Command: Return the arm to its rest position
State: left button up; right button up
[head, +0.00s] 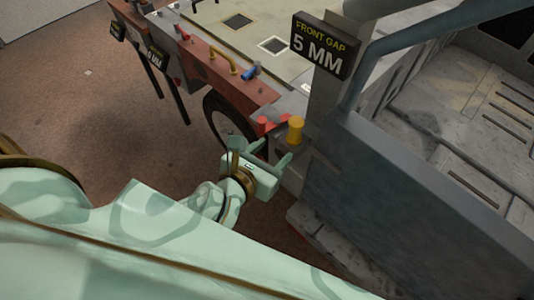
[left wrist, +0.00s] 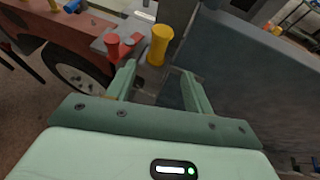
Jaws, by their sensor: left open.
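My left arm (head: 150,225) comes in from the lower left of the head view, pale green with brass-coloured bands. My left gripper (head: 275,152) is at its end, near the corner of the bench. In the left wrist view the two fingers of the gripper (left wrist: 159,75) stand apart with nothing held between them. A yellow knob (head: 295,130) is just beyond the fingertips; it also shows in the left wrist view (left wrist: 160,45). Red knobs (head: 266,124) stand to its left, and in the left wrist view (left wrist: 113,44) too. My right gripper is not seen.
A black sign (head: 323,46) reads "FRONT GAP 5 MM". The red-brown bench side (head: 215,70) carries a yellow handle (head: 222,58) and a blue knob (head: 250,72). A wheel (head: 225,122) sits below. A grey panel (head: 400,205) stands right of the gripper. Brown floor (head: 90,110) is open at left.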

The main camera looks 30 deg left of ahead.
pick_arm(q)
jog(key=shift+v, duration=0.85)
